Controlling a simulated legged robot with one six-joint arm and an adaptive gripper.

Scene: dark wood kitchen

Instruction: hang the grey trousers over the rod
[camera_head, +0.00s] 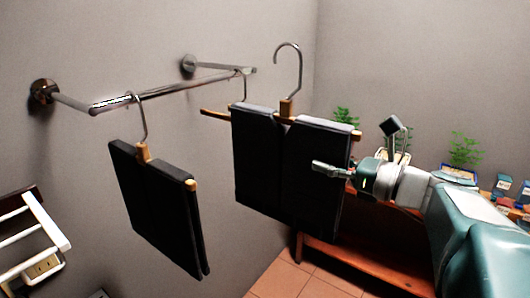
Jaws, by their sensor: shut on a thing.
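Dark grey trousers (262,160) hang folded over a wooden hanger (287,107) right of the rod (160,94). My gripper (325,168) is at their right part, shut on the trousers; its exact hold on the cloth is partly hidden. The hanger's metal hook (289,50) points up, open and clear of the rod, above and to the right of its right end. A second pair of dark trousers (155,200) hangs from the rod on its own hanger at the left.
The rod stands out from the wall on two brackets (43,94). Another hanger (215,114) hangs near its right end, partly behind the held trousers. A white rack (35,225) is at lower left. A wooden table (370,262) with potted plants (464,150) stands at right.

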